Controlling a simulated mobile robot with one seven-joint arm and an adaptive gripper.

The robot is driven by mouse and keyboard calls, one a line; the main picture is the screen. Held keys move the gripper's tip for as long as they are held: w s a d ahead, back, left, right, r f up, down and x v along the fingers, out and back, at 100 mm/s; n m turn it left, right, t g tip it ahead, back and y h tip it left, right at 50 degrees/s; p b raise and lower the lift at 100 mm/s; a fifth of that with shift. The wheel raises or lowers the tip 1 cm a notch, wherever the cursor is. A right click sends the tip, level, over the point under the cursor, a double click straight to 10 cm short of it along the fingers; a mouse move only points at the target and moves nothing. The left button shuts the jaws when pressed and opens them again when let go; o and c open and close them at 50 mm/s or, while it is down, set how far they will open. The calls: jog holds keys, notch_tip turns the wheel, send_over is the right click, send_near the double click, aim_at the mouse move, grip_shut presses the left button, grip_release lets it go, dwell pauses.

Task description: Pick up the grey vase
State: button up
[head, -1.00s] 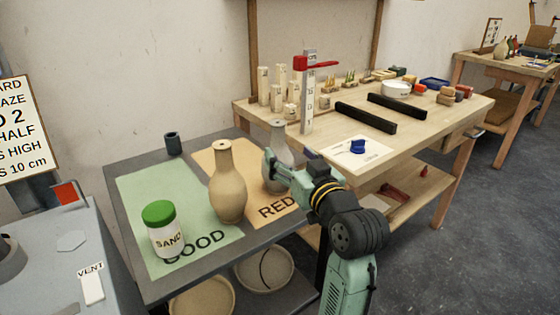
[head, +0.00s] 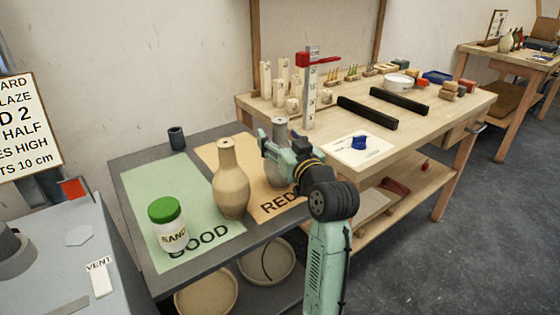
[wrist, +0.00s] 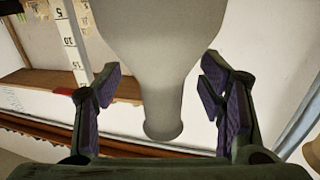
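The grey vase (head: 279,127) stands on the orange RED mat (head: 222,159), its lower body partly hidden by my arm. My gripper (head: 274,148) is at the vase's upper part in the head view. In the wrist view the vase (wrist: 163,70) appears mouth-down, with its neck between my two fingers (wrist: 160,100). The fingers are open, with visible gaps on both sides of the neck. A tan vase (head: 231,180) stands to the left, at the edge of the green GOOD mat (head: 140,185).
A green-lidded SAND jar (head: 167,225) stands on the green mat, and a dark cup (head: 176,138) stands at the table's back. The wooden bench (head: 420,130) behind holds a measuring post with a red arm (head: 312,85) and black bars (head: 367,113).

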grip_shut()
dwell(0.6)
jog(key=shift+d, duration=0.1)
